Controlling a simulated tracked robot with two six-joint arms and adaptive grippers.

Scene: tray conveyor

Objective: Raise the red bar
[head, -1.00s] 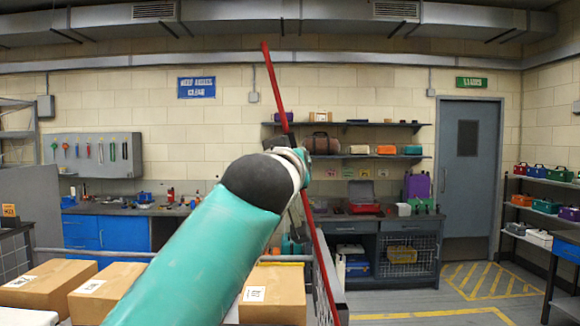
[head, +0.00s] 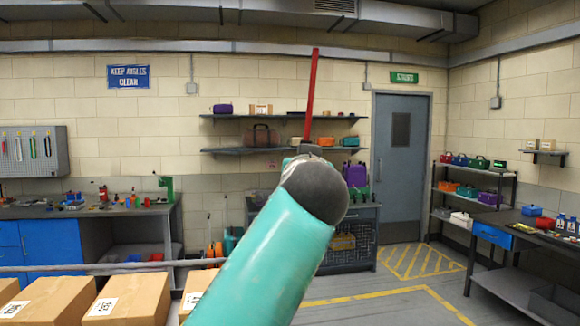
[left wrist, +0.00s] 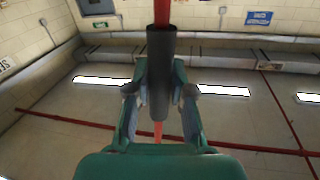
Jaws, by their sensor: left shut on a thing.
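The red bar (head: 312,90) stands nearly upright in the head view, its top leaning slightly right. Its lower part is hidden behind my left arm. In the left wrist view the bar (left wrist: 163,12) runs from the top edge down through a dark sleeve (left wrist: 160,55). My left gripper (left wrist: 160,90) is shut on this sleeve, one finger on each side. In the head view the left gripper (head: 308,148) is mostly hidden behind my wrist. My right gripper is in neither view.
Cardboard boxes (head: 130,294) sit along the lower left. Wall shelves (head: 240,150) stand behind the bar, with a workbench (head: 90,208) to the left. A grey door (head: 401,160) and a side shelf rack (head: 470,188) are to the right. Marked floor (head: 420,262) lies open before the door.

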